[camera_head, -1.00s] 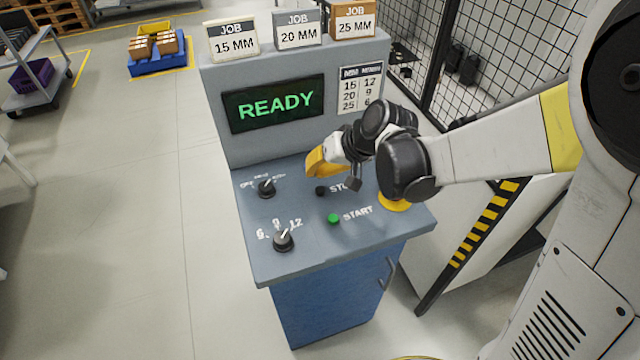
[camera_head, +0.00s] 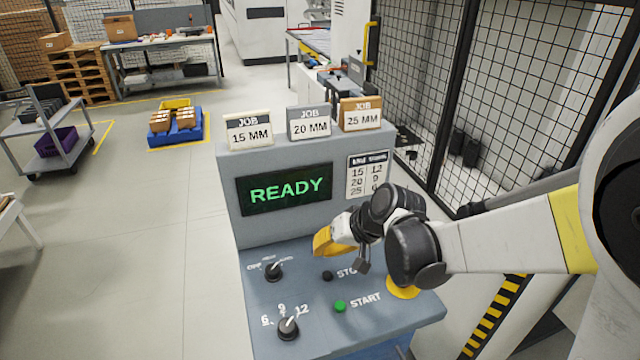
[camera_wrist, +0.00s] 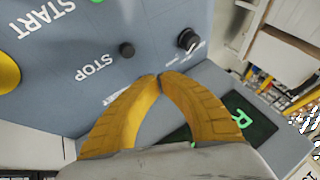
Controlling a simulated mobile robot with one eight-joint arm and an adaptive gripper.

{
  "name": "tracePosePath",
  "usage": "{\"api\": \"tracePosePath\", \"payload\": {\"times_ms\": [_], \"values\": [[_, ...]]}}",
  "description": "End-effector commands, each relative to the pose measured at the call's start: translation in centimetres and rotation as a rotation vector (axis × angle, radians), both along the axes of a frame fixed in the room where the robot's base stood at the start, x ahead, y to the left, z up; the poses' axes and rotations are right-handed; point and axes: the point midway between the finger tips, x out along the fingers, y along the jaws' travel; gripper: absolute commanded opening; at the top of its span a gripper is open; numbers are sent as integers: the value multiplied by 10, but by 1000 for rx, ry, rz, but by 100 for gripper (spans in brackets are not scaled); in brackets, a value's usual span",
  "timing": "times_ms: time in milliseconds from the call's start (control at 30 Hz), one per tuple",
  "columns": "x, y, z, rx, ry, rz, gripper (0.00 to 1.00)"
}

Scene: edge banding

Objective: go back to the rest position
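My gripper (camera_head: 322,243) has yellow fingers and hangs over the control console (camera_head: 222,195), in front of its screen, touching nothing that I can see. In the wrist view the two fingertips (camera_wrist: 160,76) meet with nothing between them. The screen (camera_head: 285,189) reads READY in green. On the panel are a black stop button (camera_head: 327,276), a green start button (camera_head: 340,307), an upper selector knob (camera_head: 273,271) and a lower knob (camera_head: 288,328) marked 6, 9, 12. The stop button (camera_wrist: 126,49) and a knob (camera_wrist: 188,39) also show in the wrist view.
Job cards for 15 mm (camera_head: 249,130), 20 mm (camera_head: 309,123) and 25 mm (camera_head: 360,115) stand on top of the console. A black mesh fence (camera_head: 480,110) is behind it at right. A cart (camera_head: 40,130) and a blue tray (camera_head: 180,135) are at left. The floor left of the console is clear.

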Motion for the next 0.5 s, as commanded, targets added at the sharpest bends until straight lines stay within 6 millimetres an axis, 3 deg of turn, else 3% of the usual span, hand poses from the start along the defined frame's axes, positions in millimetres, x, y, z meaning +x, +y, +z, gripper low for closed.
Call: {"api": "tracePosePath", "payload": {"times_ms": [133,233,500], "values": [[-6,-7,3,-15,-6,-12,0],[-19,-23,9,-53,-20,-40,0],[-90,-92,22,-220,-86,-150,0]]}}
